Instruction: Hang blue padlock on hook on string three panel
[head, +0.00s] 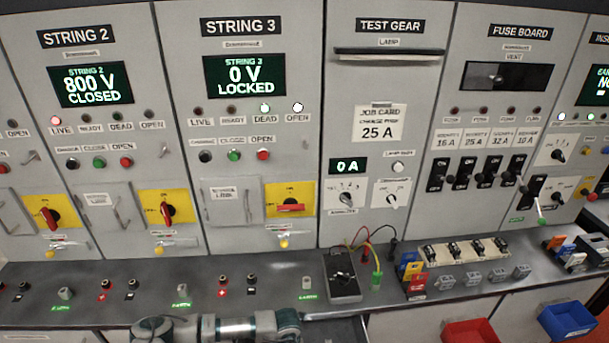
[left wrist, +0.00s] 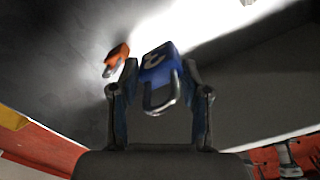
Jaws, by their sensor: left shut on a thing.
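In the left wrist view my left gripper (left wrist: 158,68) is shut on a blue padlock (left wrist: 156,62). The padlock's body points away from the palm and its grey shackle lies between the fingers, toward the palm. In the head view the string 3 panel (head: 227,140) reads "0 V LOCKED". Its red switch handle (head: 291,208) lies level on a yellow plate. A small silver and yellow fitting (head: 284,242) sits just below that plate; I cannot tell if it is the hook. The held padlock and left fingers do not show in the head view. My right gripper is not in view.
An orange padlock (left wrist: 116,58) lies beyond my left fingers on a dark surface. In the head view a grey bench (head: 200,290) runs below the panels. It carries a black meter (head: 342,277) with leads, coloured pieces (head: 411,275) and fuse holders (head: 466,250). Red (head: 470,333) and blue (head: 567,320) bins stand lower right.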

